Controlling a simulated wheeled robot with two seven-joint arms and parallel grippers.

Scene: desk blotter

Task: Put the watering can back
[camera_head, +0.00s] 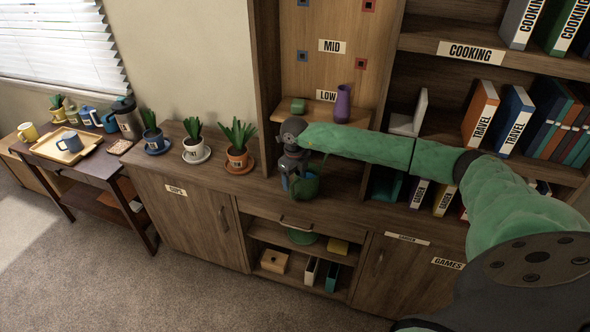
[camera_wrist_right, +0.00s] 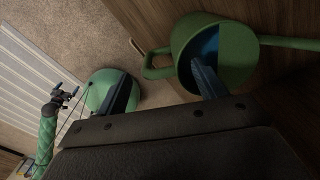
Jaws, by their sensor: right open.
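The green watering can (camera_head: 306,186) stands on the wooden cabinet top below the LOW shelf, partly hidden by my right gripper. In the right wrist view the can (camera_wrist_right: 225,50) shows its round open mouth, a handle loop on the left and a spout on the right. My right gripper (camera_head: 290,180) points down at the can's left side in the head view. Its fingers (camera_wrist_right: 160,72) are apart in the wrist view, with one overlapping the can's mouth; I cannot tell whether it touches. My left gripper (camera_wrist_right: 62,95) shows small in the wrist view, its jaws unclear.
Three potted plants on saucers (camera_head: 238,155) stand left of the can. A purple vase (camera_head: 342,103) and a green item (camera_head: 298,105) sit on the LOW shelf (camera_head: 322,110). Books (camera_head: 418,193) stand to the right. Open shelves (camera_head: 290,240) lie below.

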